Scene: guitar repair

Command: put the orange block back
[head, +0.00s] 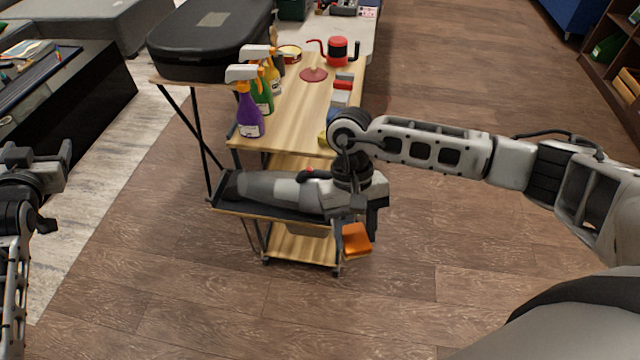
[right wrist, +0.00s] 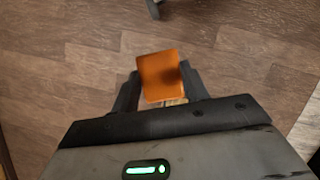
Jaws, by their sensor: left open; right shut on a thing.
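The orange block (head: 356,241) is held in my right gripper (head: 362,220), beside the right side of the wooden cart (head: 305,105), near the level of its lower shelves. In the right wrist view the orange block (right wrist: 161,72) sits between the two dark fingers of the right gripper (right wrist: 163,90), with the wood floor beyond it. My left gripper (head: 45,165) is open and empty at the left edge of the head view, well away from the cart. My right forearm hides part of the cart's right side.
The cart top carries spray bottles, including a purple one (head: 248,112), a red can (head: 338,48) and small red and grey blocks (head: 342,90). A black case (head: 210,40) stands at the cart's back left. A dark tray (head: 270,212) is on the middle shelf. Floor to the right is clear.

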